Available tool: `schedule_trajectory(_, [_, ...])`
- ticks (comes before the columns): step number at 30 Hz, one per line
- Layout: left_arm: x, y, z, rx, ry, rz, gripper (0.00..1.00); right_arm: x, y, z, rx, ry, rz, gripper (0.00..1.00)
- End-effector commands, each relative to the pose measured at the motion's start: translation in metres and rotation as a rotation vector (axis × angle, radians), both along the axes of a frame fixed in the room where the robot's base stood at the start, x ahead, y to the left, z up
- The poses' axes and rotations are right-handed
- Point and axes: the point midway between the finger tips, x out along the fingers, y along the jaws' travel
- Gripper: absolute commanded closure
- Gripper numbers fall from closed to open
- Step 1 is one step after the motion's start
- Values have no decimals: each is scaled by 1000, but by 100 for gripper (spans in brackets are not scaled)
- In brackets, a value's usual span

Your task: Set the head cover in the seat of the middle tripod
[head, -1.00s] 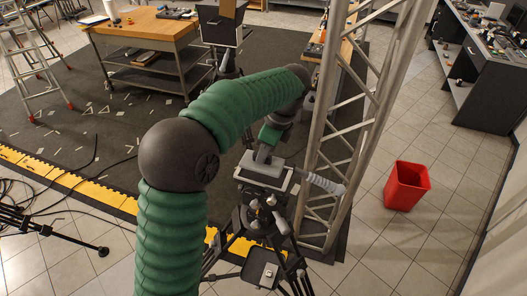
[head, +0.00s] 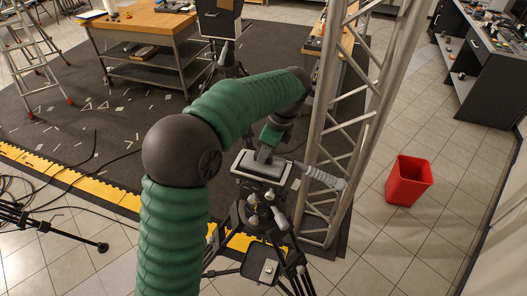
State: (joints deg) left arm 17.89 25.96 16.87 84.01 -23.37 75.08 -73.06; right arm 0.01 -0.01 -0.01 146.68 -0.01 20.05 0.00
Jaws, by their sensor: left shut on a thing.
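The middle tripod (head: 252,213) stands in front of me with its legs spread and a pan handle out to the right. The head cover (head: 261,166), a grey flat piece, is at the tripod's light-rimmed top (head: 286,181). My left gripper (head: 264,153) reaches down from above and is shut on the head cover. The cover looks about level and within the rim's outline. I cannot tell whether it is fully down in the seat. My right gripper is not in view.
A metal truss (head: 335,125) rises close on the right of the tripod. A red bin (head: 408,180) stands farther right on the tiles. A small tray (head: 257,263) sits low among the tripod legs. Another tripod (head: 226,60) stands behind, beside a wooden workbench (head: 138,27).

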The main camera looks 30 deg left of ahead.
Motion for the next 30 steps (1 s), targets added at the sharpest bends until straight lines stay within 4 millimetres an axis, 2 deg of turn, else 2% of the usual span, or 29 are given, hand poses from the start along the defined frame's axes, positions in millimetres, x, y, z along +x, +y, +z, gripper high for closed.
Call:
schedule_trajectory(7, [1, -3, 2, 0, 0, 0, 100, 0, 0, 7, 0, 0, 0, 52])
schedule_trajectory(30, [1, -3, -4, 0, -1, 0, 100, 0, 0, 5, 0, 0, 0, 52])
